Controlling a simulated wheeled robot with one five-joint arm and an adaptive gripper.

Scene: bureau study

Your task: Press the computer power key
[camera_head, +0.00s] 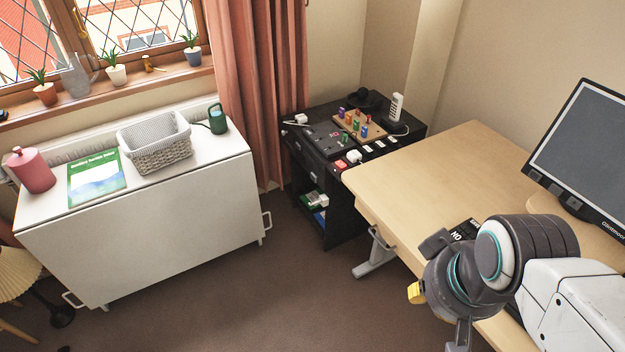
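A dark computer monitor (586,150) stands on the wooden desk (455,165) at the right, and the right edge of the picture cuts it off. Its screen is grey and blank. A black object with white lettering (463,230) lies on the desk, partly behind my arm; I cannot tell what it is. I cannot make out a power key. My arm reaches in from the lower right over the desk's front edge. Only a grey piece of my gripper (459,338) shows at the bottom edge, so its fingers and opening are hidden.
A white cabinet (150,235) at the left bears a pink canister (31,170), a green book (96,178) and a basket (155,150). Carpet between cabinet and desk is clear.

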